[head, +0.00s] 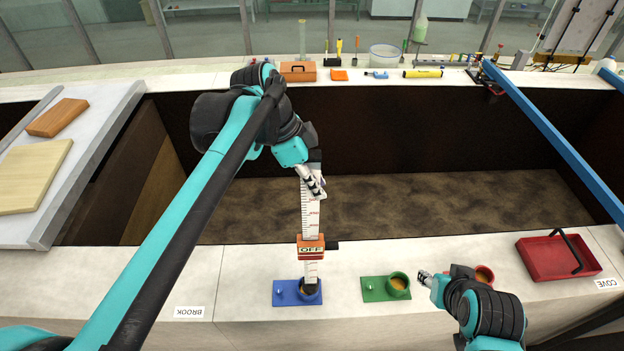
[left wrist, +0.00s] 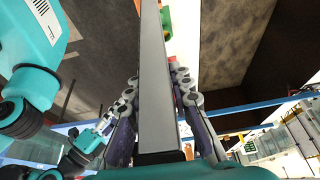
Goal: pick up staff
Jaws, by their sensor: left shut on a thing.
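The staff (head: 311,222) is a white graduated strip with red and black marks. It stands about upright in the head view, and its dark foot is at the cup of the blue holder (head: 284,293); I cannot tell whether it is seated or just above. An orange block (head: 311,245) marked OFF sits around its lower part. My left gripper (head: 316,190) is shut on the staff's upper part. In the left wrist view the staff (left wrist: 157,80) runs between the two fingers of the left gripper (left wrist: 158,95). My right gripper (head: 426,278) is near the green holder, its finger gap unclear.
A green holder (head: 374,289) and a red holder (head: 484,275) stand on the front ledge, with a red tray (head: 545,258) at right. The flume's sandy bed (head: 430,205) lies behind. A blue beam (head: 555,135) crosses at right. Tools and a bucket (head: 385,56) line the far ledge.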

